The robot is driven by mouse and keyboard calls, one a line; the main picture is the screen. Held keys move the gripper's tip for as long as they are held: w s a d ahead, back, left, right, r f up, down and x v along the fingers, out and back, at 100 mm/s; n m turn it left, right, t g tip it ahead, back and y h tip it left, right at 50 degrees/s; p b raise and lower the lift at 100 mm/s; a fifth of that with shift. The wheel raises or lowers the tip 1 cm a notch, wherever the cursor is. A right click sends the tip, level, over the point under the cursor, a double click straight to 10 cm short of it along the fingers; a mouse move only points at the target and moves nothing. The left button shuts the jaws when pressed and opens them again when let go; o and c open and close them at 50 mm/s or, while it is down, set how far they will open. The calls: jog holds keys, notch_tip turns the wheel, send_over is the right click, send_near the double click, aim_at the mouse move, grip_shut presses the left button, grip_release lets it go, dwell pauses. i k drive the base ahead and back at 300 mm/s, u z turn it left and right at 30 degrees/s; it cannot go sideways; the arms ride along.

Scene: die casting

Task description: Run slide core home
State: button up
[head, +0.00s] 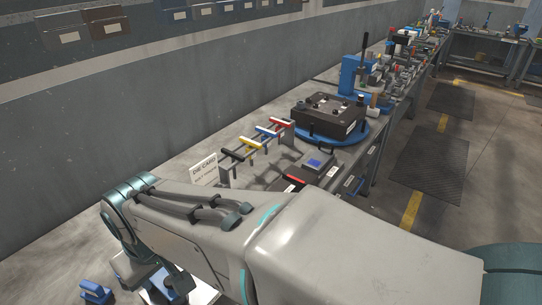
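The slide core cannot be picked out for certain. A dark die block (328,114) with small fittings on top sits on a round blue base (338,139) on the bench, right of centre. My grey arm crosses the lower picture from the right and bends down at the lower left. My gripper (178,284) is at the low end of the arm, mostly hidden by the arm links. Its fingers cannot be made out. It is well to the left of the die block. A white-and-blue item (203,294) shows partly below it.
A blue tool (95,292) lies at the lower left. A rack of coloured T-handles (268,132) and a "DIE CARD" sign (204,170) stand on the bench. A blue press (350,75) stands behind the die block. The bench left of the sign is mostly clear.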

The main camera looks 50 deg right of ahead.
aim_at(316, 164)
jog(key=k, duration=0.4)
jog(key=z, duration=2.75)
jog(key=k, duration=0.25)
jog(key=u, duration=0.75)
jog(key=i, duration=0.5)
jog(key=k, duration=0.6)
jog(key=z, duration=0.6)
jog(key=i, duration=0.5)
jog(key=z, duration=0.8)
jog(key=i, duration=0.7)
jog(key=u, duration=0.05)
